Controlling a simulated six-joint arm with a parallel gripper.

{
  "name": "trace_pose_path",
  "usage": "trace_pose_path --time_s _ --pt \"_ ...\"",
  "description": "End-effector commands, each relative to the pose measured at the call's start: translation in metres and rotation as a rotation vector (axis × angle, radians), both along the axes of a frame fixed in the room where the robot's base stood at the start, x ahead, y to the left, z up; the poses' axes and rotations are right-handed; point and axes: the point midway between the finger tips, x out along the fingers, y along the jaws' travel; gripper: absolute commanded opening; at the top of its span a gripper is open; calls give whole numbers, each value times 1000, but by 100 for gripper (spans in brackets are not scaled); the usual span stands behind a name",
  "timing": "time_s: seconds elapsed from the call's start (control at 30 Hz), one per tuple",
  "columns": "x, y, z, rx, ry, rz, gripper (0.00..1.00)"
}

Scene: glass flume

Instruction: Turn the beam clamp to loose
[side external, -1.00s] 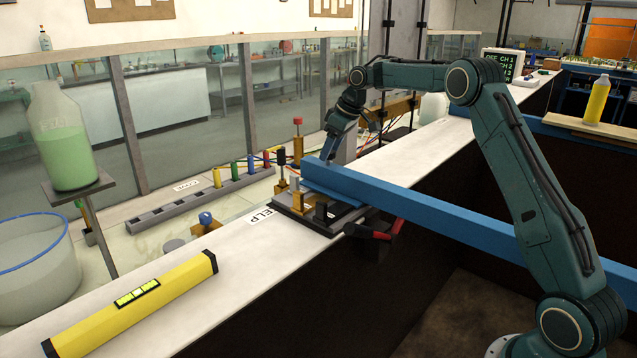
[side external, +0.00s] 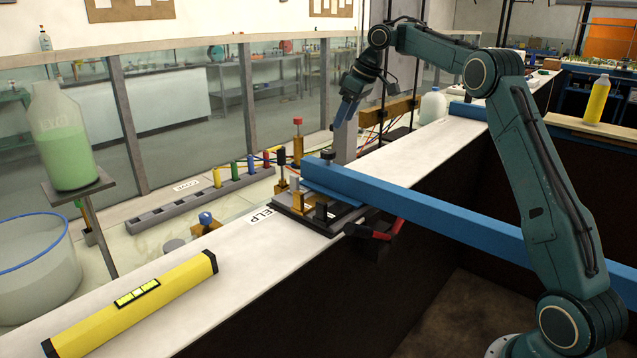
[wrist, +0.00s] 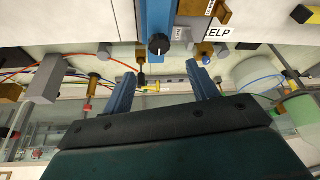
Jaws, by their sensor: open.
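The beam clamp shows as a dark round knob (side external: 328,155) standing on top of the end of the blue beam (side external: 430,197). In the wrist view the black knob (wrist: 159,44) carries a white pointer mark, with small labels beside the beam too small to read surely. My gripper (side external: 341,118) is above and beyond the knob, clear of it, pointing down. In the wrist view my gripper (wrist: 158,77) has its two blue fingers spread apart with nothing between them. The knob lies ahead of the fingertips, not between them.
A yellow level (side external: 135,300) lies on the white ledge. Colored plugs (side external: 250,165) and cables stand behind.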

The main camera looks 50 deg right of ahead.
Motion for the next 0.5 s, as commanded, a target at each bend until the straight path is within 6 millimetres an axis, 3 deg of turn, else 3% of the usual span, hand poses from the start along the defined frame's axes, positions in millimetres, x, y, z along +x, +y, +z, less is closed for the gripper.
trace_pose_path --time_s 0.5 --pt "-7 -3 15 -3 0 0 59"
